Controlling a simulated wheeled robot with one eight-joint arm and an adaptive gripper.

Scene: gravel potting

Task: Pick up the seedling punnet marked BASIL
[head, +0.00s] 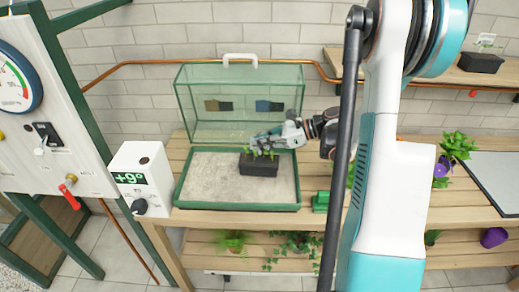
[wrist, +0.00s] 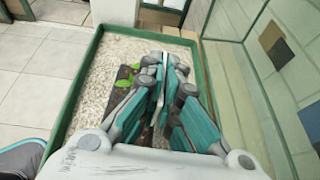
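My gripper (head: 258,143) is right above and at the back of this punnet, coming in from the right. In the wrist view, the punnet's dark soil and leaves (wrist: 124,84) show left of my gripper (wrist: 165,68), partly hidden by its fingers. The fingertips are close together; whether they pinch a thin edge cannot be told. A second black punnet (head: 481,63) with a small pale card stands on the right wall shelf.
The green-framed glass lid (head: 245,78) stands raised behind the tray. A white box reading +9° (head: 142,178) stands left of the tray. A small green object (head: 321,202) lies to its right. Gravel left of the punnet is clear.

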